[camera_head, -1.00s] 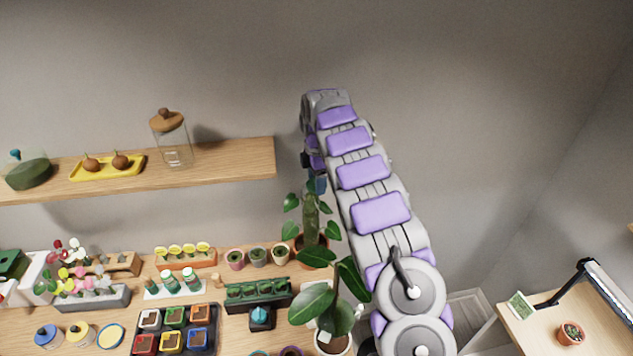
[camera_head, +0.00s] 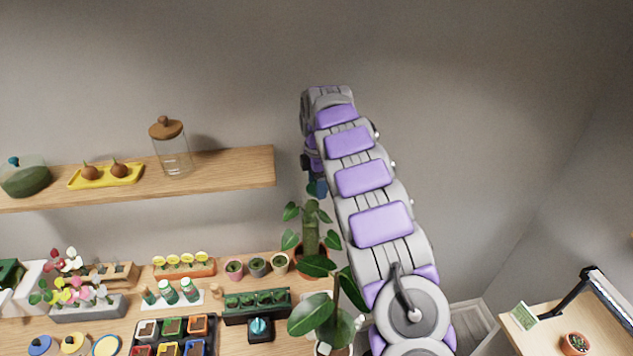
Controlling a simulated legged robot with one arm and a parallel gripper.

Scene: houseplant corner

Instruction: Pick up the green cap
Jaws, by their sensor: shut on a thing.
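My arm rises from the lower right and bends over at the top. Its far end hangs down beside a tall potted plant. My gripper (camera_head: 318,187) is far away and mostly hidden by my arm and the leaves. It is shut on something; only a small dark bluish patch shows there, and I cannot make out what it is. Bottles with green tops (camera_head: 178,290) stand on a white tray at the left on the table. I cannot pick out a separate green cap for certain.
A wooden shelf (camera_head: 225,170) with a glass jar (camera_head: 171,150), a yellow tray and a green dome is at the left. The tall plant (camera_head: 310,235) and a large-leaved plant (camera_head: 330,325) stand close by my arm. Wall space right of my arm is clear.

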